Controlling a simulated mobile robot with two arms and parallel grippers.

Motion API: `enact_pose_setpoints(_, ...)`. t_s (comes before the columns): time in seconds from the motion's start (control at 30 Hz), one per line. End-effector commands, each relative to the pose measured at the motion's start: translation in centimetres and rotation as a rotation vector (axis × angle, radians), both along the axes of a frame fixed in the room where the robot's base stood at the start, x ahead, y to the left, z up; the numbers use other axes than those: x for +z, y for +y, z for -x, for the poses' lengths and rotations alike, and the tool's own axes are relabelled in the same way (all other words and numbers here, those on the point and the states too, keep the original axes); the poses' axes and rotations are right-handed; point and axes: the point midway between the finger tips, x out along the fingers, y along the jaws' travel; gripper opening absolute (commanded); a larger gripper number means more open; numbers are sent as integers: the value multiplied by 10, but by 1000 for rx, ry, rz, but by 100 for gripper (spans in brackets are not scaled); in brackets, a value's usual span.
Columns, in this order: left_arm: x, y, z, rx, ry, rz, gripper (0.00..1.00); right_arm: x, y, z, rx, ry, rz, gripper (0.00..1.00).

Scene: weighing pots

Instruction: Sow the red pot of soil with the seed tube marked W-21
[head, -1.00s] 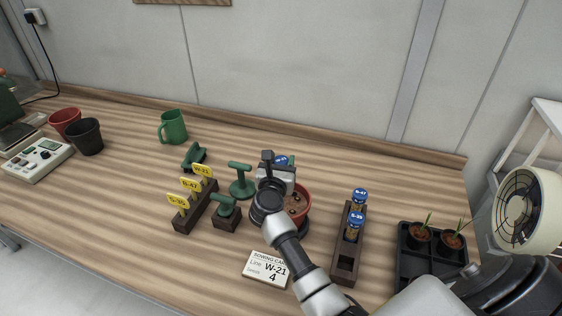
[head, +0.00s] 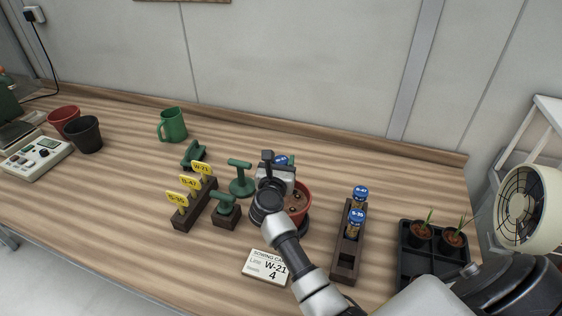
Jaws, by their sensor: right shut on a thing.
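The red pot (head: 304,204) with dark soil stands mid-table, partly hidden behind my right gripper. A few small spots or holes show in the soil. My right gripper (head: 280,168) is shut on a blue-capped seed tube (head: 281,160) at the pot's rear left side. Only the cap and a bit of the tube show; its mark cannot be read. The sowing card (head: 266,266) lies in front, reading W-21 and 4. The dark tube rack (head: 343,262) right of the pot holds two blue-capped tubes, and its front slot is empty. My left gripper is not in view.
Left of the pot are green stamp-like tools (head: 240,178) and a tag block (head: 190,214) with yellow tags, one W-21. A green mug (head: 172,124) stands behind. A black seedling tray (head: 433,262) and fan (head: 529,208) are right. Empty pots (head: 85,135) and a scale (head: 37,158) are far left.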

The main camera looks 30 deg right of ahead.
Motion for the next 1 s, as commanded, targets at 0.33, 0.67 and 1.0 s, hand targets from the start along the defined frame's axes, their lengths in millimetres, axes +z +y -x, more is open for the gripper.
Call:
enact_pose_setpoints(0.33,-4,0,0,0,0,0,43,-4,0,0,0,0,0,27)
enact_pose_setpoints(0.67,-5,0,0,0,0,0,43,-6,0,0,0,3,-1,27)
enact_pose_setpoints(1.0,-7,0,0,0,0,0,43,-8,0,1,-1,5,-2,27)
